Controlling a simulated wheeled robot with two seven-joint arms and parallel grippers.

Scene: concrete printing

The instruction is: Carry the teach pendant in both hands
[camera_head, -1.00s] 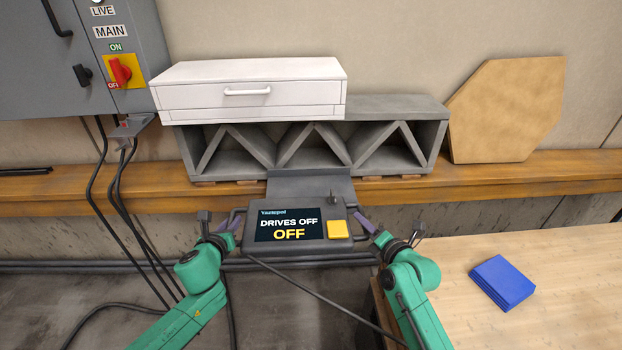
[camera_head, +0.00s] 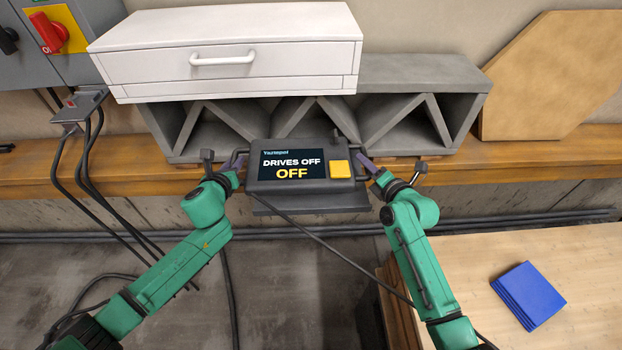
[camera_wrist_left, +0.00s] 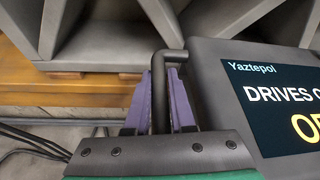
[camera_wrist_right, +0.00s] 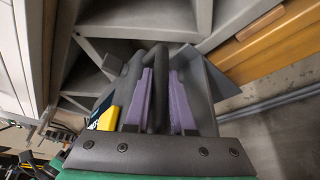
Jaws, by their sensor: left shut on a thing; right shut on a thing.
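The teach pendant (camera_head: 300,187) is a dark grey box with a screen reading "DRIVES OFF OFF" and a yellow button. It is held up in front of the wooden shelf, screen facing me, with a cable trailing from its lower left. My left gripper (camera_head: 236,164) is shut on the pendant's left side handle, and the left wrist view shows its purple fingers (camera_wrist_left: 166,100) on either side of the bar. My right gripper (camera_head: 369,167) is shut on the right side handle, and the right wrist view shows its purple fingers (camera_wrist_right: 160,98) around it. A grey ledge (camera_head: 310,205) shows below the pendant.
A wooden shelf (camera_head: 80,178) bears a concrete truss block (camera_head: 425,75) with a white drawer unit (camera_head: 225,55) on top. A tan board (camera_head: 545,75) leans at right. A wooden table (camera_head: 560,255) at lower right holds a blue folded cloth (camera_head: 528,295). Black cables hang at left.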

